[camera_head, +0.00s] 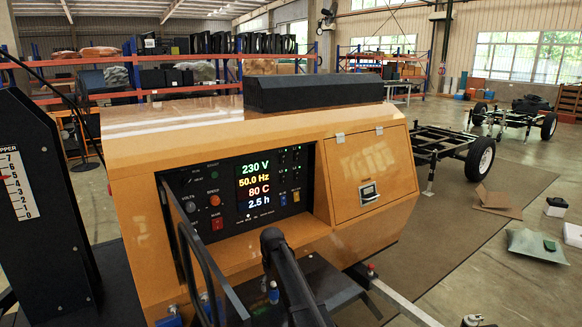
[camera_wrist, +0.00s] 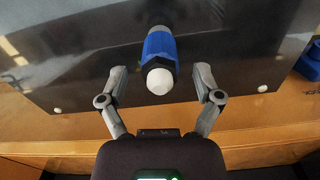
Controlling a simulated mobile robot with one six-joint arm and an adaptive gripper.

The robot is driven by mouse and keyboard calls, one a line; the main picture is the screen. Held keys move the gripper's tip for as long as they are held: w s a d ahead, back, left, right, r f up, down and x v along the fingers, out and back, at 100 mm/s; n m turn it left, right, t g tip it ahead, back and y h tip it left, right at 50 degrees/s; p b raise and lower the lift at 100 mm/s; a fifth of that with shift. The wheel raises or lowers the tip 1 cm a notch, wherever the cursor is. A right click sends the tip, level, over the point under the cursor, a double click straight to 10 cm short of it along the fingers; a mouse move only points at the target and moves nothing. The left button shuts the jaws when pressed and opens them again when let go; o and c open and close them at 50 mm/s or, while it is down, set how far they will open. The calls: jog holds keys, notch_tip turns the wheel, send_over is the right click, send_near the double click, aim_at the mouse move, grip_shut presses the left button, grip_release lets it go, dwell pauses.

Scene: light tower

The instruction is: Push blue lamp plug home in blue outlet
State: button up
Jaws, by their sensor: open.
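The blue lamp plug (camera_wrist: 160,62) shows in the wrist view as a blue body with a pale rounded end, in front of a dark panel. A short grey-white piece (camera_wrist: 159,30) shows at its far end; whether this is part of the plug, and how deep the plug sits, I cannot tell. The blue outlet cannot be made out clearly. My gripper (camera_wrist: 159,73) is open, with one finger on each side of the plug and gaps between. A small blue piece with a pale top (camera_head: 273,292) shows low in the head view, beside my dark arm.
Another blue part (camera_wrist: 308,62) is at the right edge of the wrist view. A black mast (camera_head: 40,200) stands at left.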

grip_shut()
jog(key=shift+r, duration=0.1)
jog(key=shift+r+p, duration=2.9)
jog(key=shift+p, duration=0.15)
